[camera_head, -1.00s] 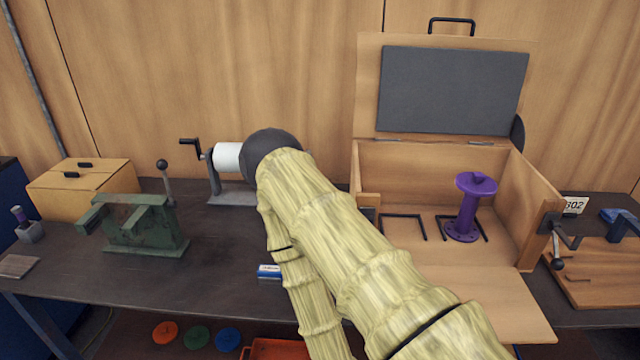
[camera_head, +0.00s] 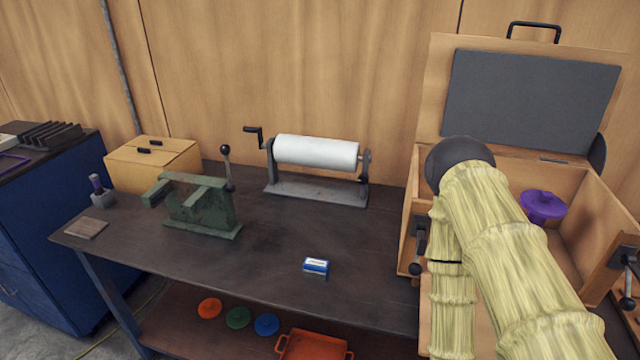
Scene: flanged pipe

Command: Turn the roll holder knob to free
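The roll holder (camera_head: 318,192) stands at the back of the dark workbench, carrying a white roll (camera_head: 316,152). A black crank handle (camera_head: 255,134) sticks out at its left end. A small dark knob or lever (camera_head: 364,178) shows on its right upright; its exact setting is too small to tell. My arm, in a yellowish sleeve, reaches up at the right in front of the open wooden box (camera_head: 440,120). My gripper is not visible; the arm's dark round joint is its farthest part in view, right of the roll holder and apart from it.
A green clamp fixture (camera_head: 203,205) with a lever stands left on the bench. A purple flanged pipe (camera_head: 543,205) is partly hidden in the wooden box. A yellowish box (camera_head: 152,165) stands at the back left. Bench middle is clear.

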